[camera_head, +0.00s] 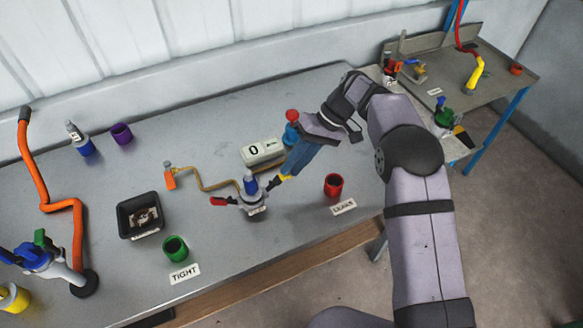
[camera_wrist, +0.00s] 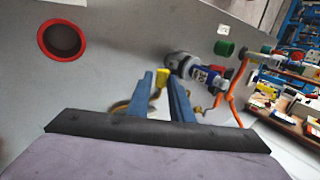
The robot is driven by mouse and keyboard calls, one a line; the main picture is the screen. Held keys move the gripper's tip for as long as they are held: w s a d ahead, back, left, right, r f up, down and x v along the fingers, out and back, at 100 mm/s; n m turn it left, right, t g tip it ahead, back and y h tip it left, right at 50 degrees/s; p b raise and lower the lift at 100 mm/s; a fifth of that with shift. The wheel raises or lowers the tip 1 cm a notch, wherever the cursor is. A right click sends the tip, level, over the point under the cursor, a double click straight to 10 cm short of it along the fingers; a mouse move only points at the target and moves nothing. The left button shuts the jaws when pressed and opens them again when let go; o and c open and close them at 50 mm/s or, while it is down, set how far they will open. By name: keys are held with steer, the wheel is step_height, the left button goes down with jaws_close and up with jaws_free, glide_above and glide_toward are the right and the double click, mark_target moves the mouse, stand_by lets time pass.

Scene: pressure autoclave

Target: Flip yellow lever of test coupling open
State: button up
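The test coupling (camera_head: 253,194) stands upright on the grey table, with a blue upper part, a grey body, and a red lever (camera_head: 222,201) sticking out to the left. Its yellow lever (camera_head: 285,178) is on the right side, at my fingertips. My gripper (camera_head: 291,170) reaches down from the upper right. In the wrist view my gripper (camera_wrist: 161,88) shows two blue fingers apart, with the yellow lever (camera_wrist: 161,80) in the gap between them. Whether either finger touches it I cannot tell. The coupling (camera_wrist: 190,68) shows just beyond the right finger.
A box reading 0 (camera_head: 262,151) and a brass pipe (camera_head: 215,186) are close behind the coupling. A red cup (camera_head: 333,185) by the LEAKS label is to the right, a green cup (camera_head: 175,248) by the TIGHT label front left. A black tray (camera_head: 126,205) stands left.

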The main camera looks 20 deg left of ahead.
steer(key=b+v, duration=0.1)
steer(key=v, duration=0.5)
steer(key=shift+r, duration=0.1)
steer(key=shift+d, duration=0.15)
steer(key=s+d+m+t+h, duration=0.1)
steer(key=s+d+m+t, duration=0.15)
steer(key=d, duration=0.55)
steer(key=s+d+m+t+h, duration=0.1)
steer(key=s+d+m, duration=0.15)
steer(key=d, duration=0.65)
steer(key=s+d+f+m+h, duration=0.1)
steer(key=s+d+f+m, duration=0.1)
steer(key=s+d, duration=0.4)
steer(key=s+d+f+m+t+h, duration=0.1)
steer(key=s+d+f+m+h, duration=0.1)
steer(key=s+d+f, duration=0.2)
steer(key=s+d, duration=0.3)
steer(key=s, duration=0.2)
steer(key=shift+s, duration=0.4)
